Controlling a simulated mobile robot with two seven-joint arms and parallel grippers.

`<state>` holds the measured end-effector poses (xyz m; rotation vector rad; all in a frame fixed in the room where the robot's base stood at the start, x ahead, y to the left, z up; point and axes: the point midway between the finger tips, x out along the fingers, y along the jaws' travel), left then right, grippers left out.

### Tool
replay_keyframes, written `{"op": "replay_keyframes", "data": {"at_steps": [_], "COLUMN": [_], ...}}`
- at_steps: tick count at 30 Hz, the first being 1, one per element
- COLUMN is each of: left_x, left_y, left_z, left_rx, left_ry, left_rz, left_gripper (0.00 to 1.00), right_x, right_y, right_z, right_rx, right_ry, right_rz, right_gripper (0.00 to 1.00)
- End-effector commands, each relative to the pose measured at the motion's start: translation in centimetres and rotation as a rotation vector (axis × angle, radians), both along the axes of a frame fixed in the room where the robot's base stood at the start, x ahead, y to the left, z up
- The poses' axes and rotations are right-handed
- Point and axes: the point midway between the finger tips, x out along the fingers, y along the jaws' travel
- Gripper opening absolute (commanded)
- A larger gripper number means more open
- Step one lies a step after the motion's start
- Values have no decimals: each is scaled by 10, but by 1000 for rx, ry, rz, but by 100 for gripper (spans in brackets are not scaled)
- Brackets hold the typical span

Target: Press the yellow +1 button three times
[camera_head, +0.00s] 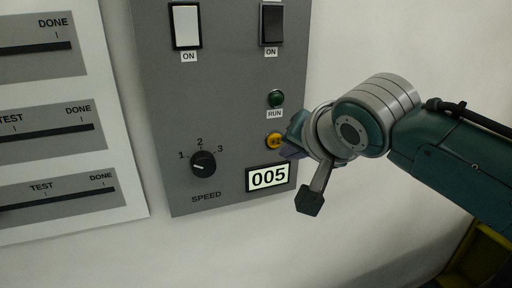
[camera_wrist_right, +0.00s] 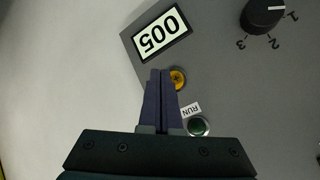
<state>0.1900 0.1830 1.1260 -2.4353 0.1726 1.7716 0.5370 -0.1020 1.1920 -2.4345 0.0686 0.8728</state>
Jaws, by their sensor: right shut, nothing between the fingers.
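The yellow +1 button (camera_head: 274,141) is a small round button on the grey control panel (camera_head: 235,90), below the green RUN button (camera_head: 276,98) and above the counter display (camera_head: 268,177), which reads 005. My right gripper (camera_head: 290,146) is at the right of the yellow button, its fingertips close to it. In the right wrist view my right gripper (camera_wrist_right: 160,72) is shut and empty, and its fingertips lie just left of the yellow button (camera_wrist_right: 177,79). I cannot tell whether they touch it. My left gripper is not in view.
The panel also carries a SPEED knob (camera_head: 203,163), a white switch (camera_head: 186,26) and a dark switch (camera_head: 272,24), both labelled ON. A white board with slider slots (camera_head: 60,120) is at the left. Something yellow (camera_head: 482,258) stands at the lower right.

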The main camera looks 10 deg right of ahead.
Motion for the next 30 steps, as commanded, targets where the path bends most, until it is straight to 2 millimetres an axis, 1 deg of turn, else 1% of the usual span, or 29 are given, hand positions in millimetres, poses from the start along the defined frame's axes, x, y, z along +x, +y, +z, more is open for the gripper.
{"op": "replay_keyframes", "data": {"at_steps": [1,6,30], "left_x": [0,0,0], "left_y": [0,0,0], "left_z": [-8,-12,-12], "left_rx": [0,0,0], "left_ry": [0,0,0], "left_rz": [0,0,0], "left_gripper": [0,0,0], "right_x": [5,12,12], "right_y": [1,4,4], "right_z": [-2,0,1], "right_rx": [1,1,1], "right_ry": [-2,0,0], "right_rz": [-1,1,1], "right_gripper": [0,0,0]}}
